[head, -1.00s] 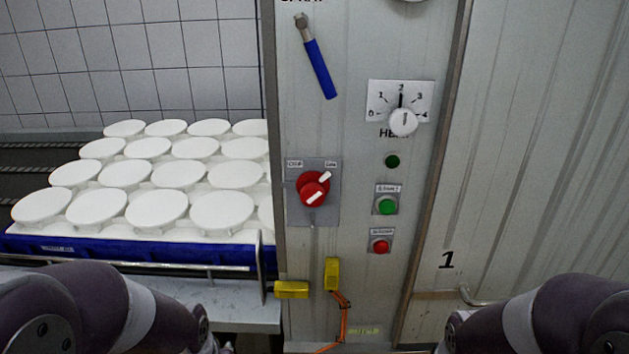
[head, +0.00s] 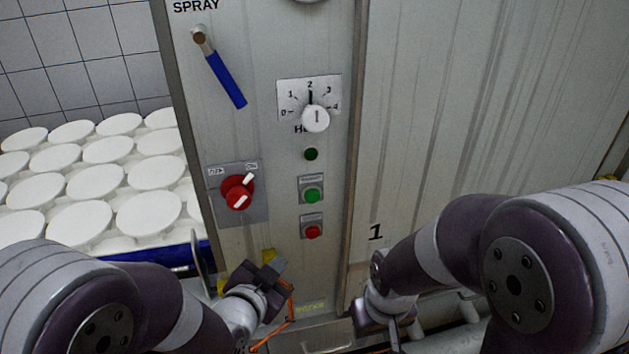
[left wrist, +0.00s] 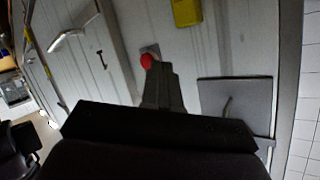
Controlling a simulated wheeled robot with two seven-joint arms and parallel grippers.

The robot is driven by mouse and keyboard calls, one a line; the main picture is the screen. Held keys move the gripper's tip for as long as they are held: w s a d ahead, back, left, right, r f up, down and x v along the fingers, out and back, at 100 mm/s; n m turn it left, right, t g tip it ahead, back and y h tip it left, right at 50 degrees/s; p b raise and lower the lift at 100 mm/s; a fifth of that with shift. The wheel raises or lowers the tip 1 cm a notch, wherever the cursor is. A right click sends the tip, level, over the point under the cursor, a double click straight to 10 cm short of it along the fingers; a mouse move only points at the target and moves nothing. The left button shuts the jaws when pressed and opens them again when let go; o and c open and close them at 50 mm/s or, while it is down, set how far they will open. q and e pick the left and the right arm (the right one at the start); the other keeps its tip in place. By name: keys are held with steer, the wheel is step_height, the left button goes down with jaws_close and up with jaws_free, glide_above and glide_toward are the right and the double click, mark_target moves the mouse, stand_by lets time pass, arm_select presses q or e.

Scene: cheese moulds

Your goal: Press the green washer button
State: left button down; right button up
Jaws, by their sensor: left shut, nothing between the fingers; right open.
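The green button (head: 313,195) sits on a small grey plate on the metal cabinet front in the head view, above the red button (head: 312,232). My left gripper (head: 280,265) is shut and empty, below and left of both buttons and apart from the green one. In the left wrist view its closed fingers (left wrist: 163,85) point towards the red button (left wrist: 147,62). The green button is not visible there. My right gripper (head: 362,316) is open, low by the cabinet's right edge; its fingers are hard to make out.
A dark green lamp (head: 311,154) and a white dial (head: 316,118) are above the button. A red rotary switch (head: 238,192) is to its left, and a blue-handled lever (head: 226,80) is higher up. White moulds (head: 95,182) stand at left. The front around the green button is clear.

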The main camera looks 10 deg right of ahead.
mark_target(312, 195)
arm_select(q)
steer(key=s+d+r+m+t+h+p, duration=0.1)
steer(key=s+d+r+m+h, duration=0.3)
steer(key=d+r, duration=0.4)
steer(key=s+t+h, duration=0.1)
steer(key=h, duration=0.1)
steer(key=shift+s+d+r+m+h+p, duration=0.2)
steer(key=shift+r+m+h+p, duration=0.1)
steer(key=shift+m+p, duration=0.1)
arm_select(e)
step_height(312, 195, up, 3)
steer(key=shift+a+f, duration=0.1)
arm_select(q)
steer(key=shift+w, duration=0.1)
steer(key=w, duration=0.8)
steer(key=shift+w+a+b, duration=0.2)
steer(key=shift+w+b, duration=0.1)
steer(key=shift+w, duration=0.1)
arm_select(e)
steer(key=shift+f, duration=0.3)
stand_by(0.3)
